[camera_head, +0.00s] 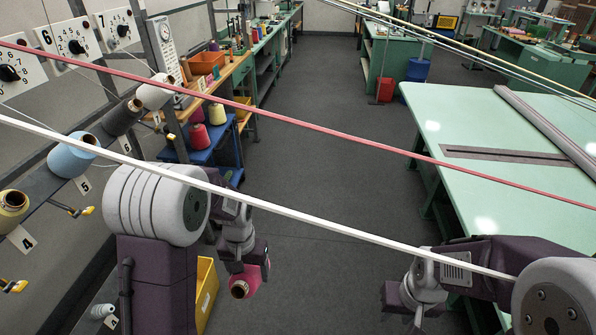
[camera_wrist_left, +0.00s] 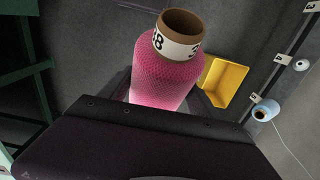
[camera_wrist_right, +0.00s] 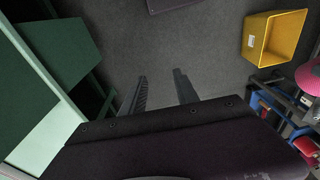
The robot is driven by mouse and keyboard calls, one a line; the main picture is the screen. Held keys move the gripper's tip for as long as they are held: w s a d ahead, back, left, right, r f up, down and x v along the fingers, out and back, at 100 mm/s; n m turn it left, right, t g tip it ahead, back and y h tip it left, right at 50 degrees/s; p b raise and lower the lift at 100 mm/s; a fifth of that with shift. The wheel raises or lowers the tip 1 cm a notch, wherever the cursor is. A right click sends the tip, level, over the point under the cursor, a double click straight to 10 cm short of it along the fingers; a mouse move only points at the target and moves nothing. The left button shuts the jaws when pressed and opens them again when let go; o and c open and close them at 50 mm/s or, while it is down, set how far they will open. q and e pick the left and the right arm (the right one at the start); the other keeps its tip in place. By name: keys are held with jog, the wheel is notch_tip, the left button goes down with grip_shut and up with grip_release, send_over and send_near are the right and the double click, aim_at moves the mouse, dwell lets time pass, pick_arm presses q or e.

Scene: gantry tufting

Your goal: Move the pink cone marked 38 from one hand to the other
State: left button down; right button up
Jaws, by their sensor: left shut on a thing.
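The pink cone marked 38 (camera_head: 253,277) is held in my left gripper (camera_head: 245,268), low in the middle of the head view. In the left wrist view the cone (camera_wrist_left: 165,75) stands between the fingers, its brown tube end and white band with "38" toward the top of the picture. My right gripper (camera_head: 402,302) is well to the right of the cone in the head view, apart from it. In the right wrist view its two fingers (camera_wrist_right: 160,92) are spread with only grey floor between them.
A yellow bin (camera_head: 206,290) stands on the floor left of the cone. A pale green table (camera_head: 480,130) is at the right. A cone rack (camera_head: 100,150) lines the left wall. White (camera_head: 300,218) and pink (camera_head: 330,130) strands cross the head view. The middle floor is clear.

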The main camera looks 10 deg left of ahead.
jog(key=o, duration=0.7)
jog(key=shift+a, duration=0.15)
jog(key=o, duration=0.7)
jog(key=a+m+y, duration=0.1)
jog(key=a+r+m+y, duration=0.1)
jog(key=a+m, duration=0.1)
jog(key=a+m+y, duration=0.1)
jog(key=a+m, duration=0.1)
jog(key=shift+a+r, duration=0.2)
jog(key=shift+r, duration=0.1)
jog(key=w+a+r+m+t+y, duration=0.3)
jog(key=w+a+r+m+y, duration=0.1)
jog(key=w+a+r+m, duration=0.2)
pick_arm(q)
jog(key=d+r+m, duration=0.4)
jog(key=d+m, duration=0.4)
jog(key=d, duration=0.5)
jog(key=shift+w+d+r, duration=0.2)
jog(key=shift+w+d, duration=0.15)
jog(key=shift+w, duration=0.05)
pick_arm(e)
jog(key=x, duration=1.2)
jog(key=shift+w+a+r, duration=0.3)
jog(key=shift+a+r, duration=0.05)
jog(key=shift+r, duration=0.05)
jog(key=shift+c, duration=0.3)
